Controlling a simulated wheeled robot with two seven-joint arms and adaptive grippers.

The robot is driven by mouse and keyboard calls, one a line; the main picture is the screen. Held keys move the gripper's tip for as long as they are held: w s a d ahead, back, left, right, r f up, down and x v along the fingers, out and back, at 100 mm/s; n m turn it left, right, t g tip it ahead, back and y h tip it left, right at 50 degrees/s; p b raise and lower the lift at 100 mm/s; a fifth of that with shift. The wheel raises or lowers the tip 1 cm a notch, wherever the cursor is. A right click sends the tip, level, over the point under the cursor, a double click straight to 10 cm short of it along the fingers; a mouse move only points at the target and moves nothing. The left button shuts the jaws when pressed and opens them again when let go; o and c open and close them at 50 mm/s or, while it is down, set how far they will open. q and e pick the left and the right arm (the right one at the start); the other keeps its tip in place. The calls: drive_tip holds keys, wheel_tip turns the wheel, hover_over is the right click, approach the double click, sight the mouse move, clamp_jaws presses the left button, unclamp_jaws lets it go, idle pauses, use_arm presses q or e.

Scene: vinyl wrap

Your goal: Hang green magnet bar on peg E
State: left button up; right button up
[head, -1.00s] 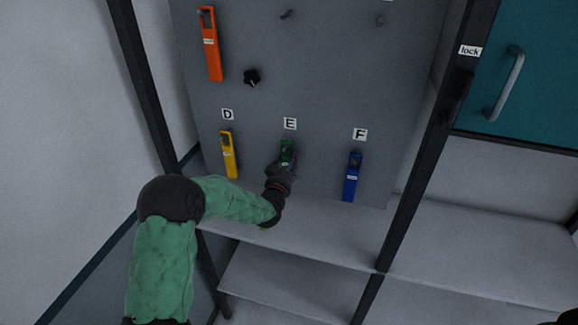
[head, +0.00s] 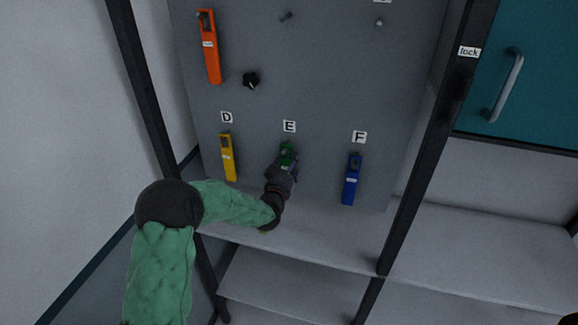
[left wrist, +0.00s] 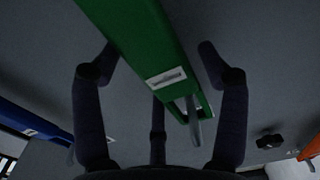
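The green magnet bar (head: 287,149) is at the grey board just under label E (head: 289,126). Its lower part is hidden by my left gripper (head: 287,170) in the head view. In the left wrist view the green bar (left wrist: 155,50) runs between the spread fingers of my left gripper (left wrist: 158,62), with a gap on the right finger's side. The left finger is close to the bar's edge; I cannot tell if it touches. A grey peg (left wrist: 195,130) shows at the slot in the bar's end.
A yellow bar (head: 228,158) hangs under D and a blue bar (head: 351,180) under F. An orange bar (head: 210,48) hangs higher up, near a black knob (head: 251,80). A shelf (head: 320,235) lies below the board. A dark post (head: 412,190) stands to the right.

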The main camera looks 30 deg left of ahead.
use_arm(q)
drive_tip(key=shift+f, duration=0.1)
drive_tip(key=v, duration=1.2)
drive_tip(key=s+d+f+g+h, duration=0.2)
drive_tip(key=s+d+f+g, duration=0.3)
drive_tip(key=f, duration=0.8)
drive_tip(key=d+f+g+h, duration=0.3)
drive_tip(key=d+f, duration=0.3)
drive_tip(key=f, duration=0.6)
drive_tip(key=s+d+f+g+h, duration=0.2)
drive_tip(key=s+d+f+g, duration=0.3)
drive_tip(key=s+d+f, duration=0.45)
drive_tip(key=s+d+f+g+h, duration=0.1)
drive_tip(key=s+d+f+g, duration=0.4)
drive_tip(key=s, duration=0.7)
wheel_tip(320, 180, down, 16)
drive_tip(key=w+t+b, duration=0.1)
drive_tip(key=b, duration=1.6)
drive_tip(key=shift+w+d+f, duration=0.2)
drive_tip(key=shift+d+f, duration=0.05)
drive_tip(key=shift+d, duration=0.2)
